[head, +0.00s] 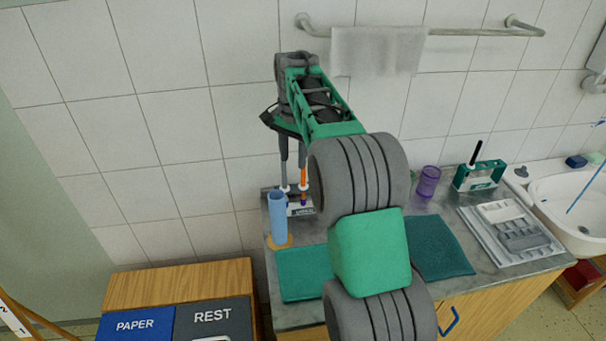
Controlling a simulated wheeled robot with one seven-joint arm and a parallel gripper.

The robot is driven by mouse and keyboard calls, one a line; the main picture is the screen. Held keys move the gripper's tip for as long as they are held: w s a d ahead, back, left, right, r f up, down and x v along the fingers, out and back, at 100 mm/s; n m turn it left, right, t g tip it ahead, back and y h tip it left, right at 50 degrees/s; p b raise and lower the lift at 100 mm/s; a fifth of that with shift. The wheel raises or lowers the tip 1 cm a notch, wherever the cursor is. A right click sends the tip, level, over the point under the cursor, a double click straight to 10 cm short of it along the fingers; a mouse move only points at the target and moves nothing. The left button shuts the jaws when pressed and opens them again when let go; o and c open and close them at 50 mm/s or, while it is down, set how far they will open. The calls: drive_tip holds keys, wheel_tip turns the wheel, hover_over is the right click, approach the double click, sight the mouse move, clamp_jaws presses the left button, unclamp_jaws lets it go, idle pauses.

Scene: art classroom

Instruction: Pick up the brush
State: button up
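My gripper (294,176) points down over the back left of the grey counter, its two dark fingers apart with wall tile showing between them. A thin orange-handled item that looks like the brush (303,176) stands upright below or behind the right finger. Purple shows near its lower end. A small white labelled holder (300,209) is at its base. The left finger's tip is close to another white-and-purple piece by the holder. I cannot tell whether either finger touches anything. My arm hides the holder's right side.
A tall light-blue cup (278,214) stands on a tan round mat just left of the holder. Green mats (442,246), a purple cup (428,182), a green box with a black-handled item (479,174), a grey tray (512,232) and a sink (574,205) lie right. Paper and rest bins (180,285) stand lower left.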

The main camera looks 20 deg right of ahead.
drive_tip(key=w+d+f+m, duration=0.1)
drive_tip(key=w, duration=0.1)
drive_tip(key=w+d+m+p, duration=0.1)
drive_tip(key=w+d, duration=0.1)
drive_tip(key=w+d+f+m, duration=0.1)
drive_tip(key=shift+w+d+f+m+g+p, duration=0.3)
drive_tip(key=shift+w+f+m+g+p, duration=0.05)
drive_tip(key=shift+w+m+g, duration=0.05)
drive_tip(key=shift+w+d+f, duration=0.1)
drive_tip(key=shift+d+f, duration=0.05)
drive_tip(key=shift+f, duration=0.15)
drive_tip(key=p, duration=0.2)
hover_over(303, 185)
drive_tip(key=f, duration=0.7)
drive_tip(key=shift+w+d+f, duration=0.2)
drive_tip(key=shift+w+f, duration=0.1)
drive_tip(key=shift+w, duration=0.05)
clamp_jaws()
